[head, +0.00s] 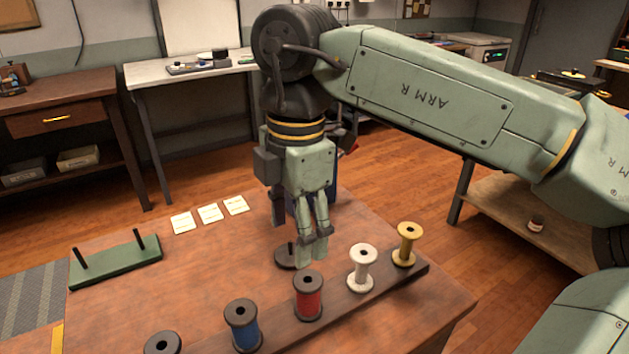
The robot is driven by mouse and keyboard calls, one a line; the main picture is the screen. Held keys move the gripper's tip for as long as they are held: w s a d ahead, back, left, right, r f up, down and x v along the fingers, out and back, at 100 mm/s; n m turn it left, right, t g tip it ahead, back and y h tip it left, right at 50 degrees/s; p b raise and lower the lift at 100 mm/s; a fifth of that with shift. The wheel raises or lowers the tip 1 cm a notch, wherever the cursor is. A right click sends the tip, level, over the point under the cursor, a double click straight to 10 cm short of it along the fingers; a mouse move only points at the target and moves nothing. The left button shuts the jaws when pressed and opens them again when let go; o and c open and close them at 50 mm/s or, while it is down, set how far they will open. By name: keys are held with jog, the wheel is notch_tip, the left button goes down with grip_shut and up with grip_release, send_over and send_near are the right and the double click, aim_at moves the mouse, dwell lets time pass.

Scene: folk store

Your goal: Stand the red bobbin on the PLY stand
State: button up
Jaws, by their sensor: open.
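The red bobbin (308,297) stands upright on a long dark board (385,297) near the front of the table, between a blue and a white bobbin. My gripper (313,247) points down above and slightly behind the red bobbin, open and apart from it, with nothing in it. A dark round base with a short upright post (285,256) stands behind the board, partly hidden by my gripper. A green base with two dark pegs (115,262) sits at the table's left. No PLY marking is readable, so I cannot tell which is the PLY stand.
The blue bobbin (242,326), white bobbin (362,268), yellow bobbin (405,244) and a dark bobbin (162,343) share the board. Three pale cards (210,213) lie at the back edge. A blue object (299,207) is partly hidden behind my gripper. The table's middle left is clear.

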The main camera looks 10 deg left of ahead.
aim_at(307, 273)
jog(key=shift+m+h, duration=0.3)
jog(key=shift+m, duration=0.1)
jog(key=f+b, duration=0.2)
jog(key=f, duration=0.1)
jog(key=w+d+f+b, duration=0.1)
jog(key=f+b, duration=0.2)
jog(key=f, duration=0.1)
jog(key=f+b, duration=0.3)
jog(key=shift+w+d+f, duration=0.15)
jog(key=shift+w+f, duration=0.05)
jog(key=shift+f, duration=0.15)
jog(key=shift+c, duration=0.3)
jog(key=c, duration=0.7)
jog(key=shift+r, duration=0.15)
jog(key=shift+c, duration=0.5)
